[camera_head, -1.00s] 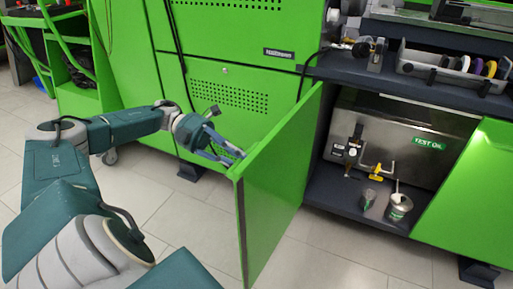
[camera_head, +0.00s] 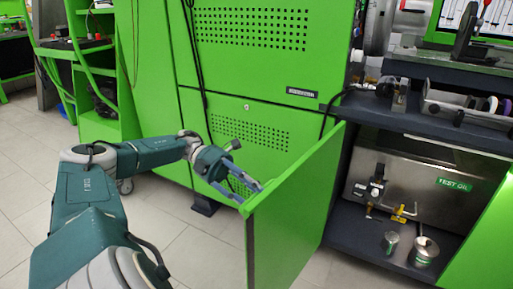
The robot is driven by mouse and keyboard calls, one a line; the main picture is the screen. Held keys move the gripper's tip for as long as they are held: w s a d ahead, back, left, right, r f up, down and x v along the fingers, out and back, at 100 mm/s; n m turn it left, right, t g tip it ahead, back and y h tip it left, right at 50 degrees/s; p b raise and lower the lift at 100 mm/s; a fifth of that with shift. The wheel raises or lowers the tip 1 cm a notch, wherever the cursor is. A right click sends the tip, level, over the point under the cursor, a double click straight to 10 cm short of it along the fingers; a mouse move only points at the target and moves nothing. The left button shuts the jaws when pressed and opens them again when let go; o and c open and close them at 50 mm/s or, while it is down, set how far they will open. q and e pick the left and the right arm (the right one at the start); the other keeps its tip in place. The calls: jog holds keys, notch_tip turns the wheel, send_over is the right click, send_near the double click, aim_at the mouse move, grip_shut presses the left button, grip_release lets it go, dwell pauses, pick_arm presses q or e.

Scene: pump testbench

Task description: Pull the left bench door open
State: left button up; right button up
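The left bench door (camera_head: 292,212) is a green panel that stands swung open, its free edge toward me. The compartment behind it is exposed. My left gripper (camera_head: 250,194) is at the door's upper free corner, on the door's outer side. Its fingers point toward the door's top edge. Whether they touch the door, and whether they are open or shut, is too small to tell. My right gripper is not in view.
Inside the compartment are a steel test oil tank (camera_head: 415,180), a yellow-handled valve (camera_head: 402,213) and two metal cans, one being the larger can (camera_head: 424,251). A dark bench top (camera_head: 400,112) is above. A green cabinet (camera_head: 235,75) stands behind my arm. Tiled floor (camera_head: 175,250) is clear.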

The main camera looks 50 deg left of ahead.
pick_arm(q)
jog(key=v, duration=0.7)
jog(key=shift+a, duration=0.25)
jog(key=shift+s, duration=0.1)
dwell(0.4)
